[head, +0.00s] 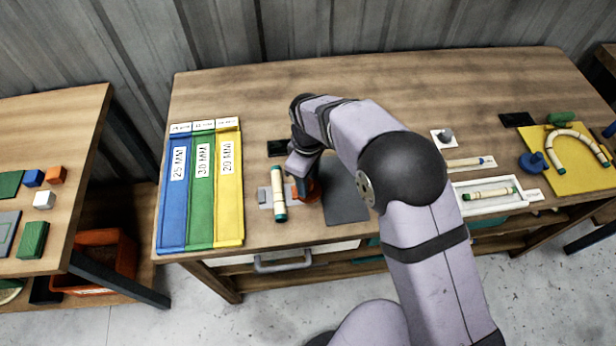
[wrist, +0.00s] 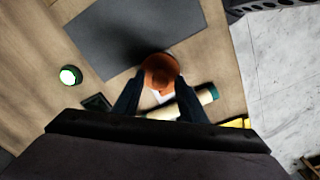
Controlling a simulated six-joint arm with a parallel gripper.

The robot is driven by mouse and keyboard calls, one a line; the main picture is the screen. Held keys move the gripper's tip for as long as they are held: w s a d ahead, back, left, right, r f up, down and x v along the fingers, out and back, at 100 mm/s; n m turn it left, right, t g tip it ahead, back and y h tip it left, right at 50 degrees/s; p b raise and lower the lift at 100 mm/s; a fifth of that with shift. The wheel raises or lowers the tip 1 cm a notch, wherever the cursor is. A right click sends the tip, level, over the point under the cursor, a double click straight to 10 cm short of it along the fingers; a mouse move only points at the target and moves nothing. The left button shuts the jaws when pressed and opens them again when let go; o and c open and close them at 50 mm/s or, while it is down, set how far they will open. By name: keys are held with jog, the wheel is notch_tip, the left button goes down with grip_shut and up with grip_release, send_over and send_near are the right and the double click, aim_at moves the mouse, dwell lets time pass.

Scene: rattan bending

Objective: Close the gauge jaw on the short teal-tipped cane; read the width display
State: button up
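The short cane (head: 278,193), pale with teal tips, lies on the grey gauge (head: 264,196) near the bench's front edge. It also shows in the wrist view (wrist: 190,106), partly behind a finger. The orange jaw piece (head: 311,192) is right of the cane; a narrow gap seems to lie between them. My gripper (head: 303,184) points down over the orange piece. In the wrist view its dark fingers stand apart on either side of the orange piece (wrist: 160,70); whether they press on it is unclear. A dark display (head: 283,148) sits behind the gauge; no reading is legible.
Blue (head: 172,215), green (head: 201,215) and yellow (head: 229,215) labelled bins stand at left. A grey mat (head: 345,200) lies right of the gripper. A white tray (head: 510,207) with a cane and a yellow board (head: 575,178) with a bent cane are at right.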

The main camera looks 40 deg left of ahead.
jog(key=c, duration=0.9)
jog(key=shift+s+a, duration=1)
jog(key=o, duration=0.9)
jog(key=shift+w+r, duration=0.1)
jog(key=shift+r, duration=0.05)
notch_tip(320, 180, up, 7)
jog(key=b, duration=0.3)
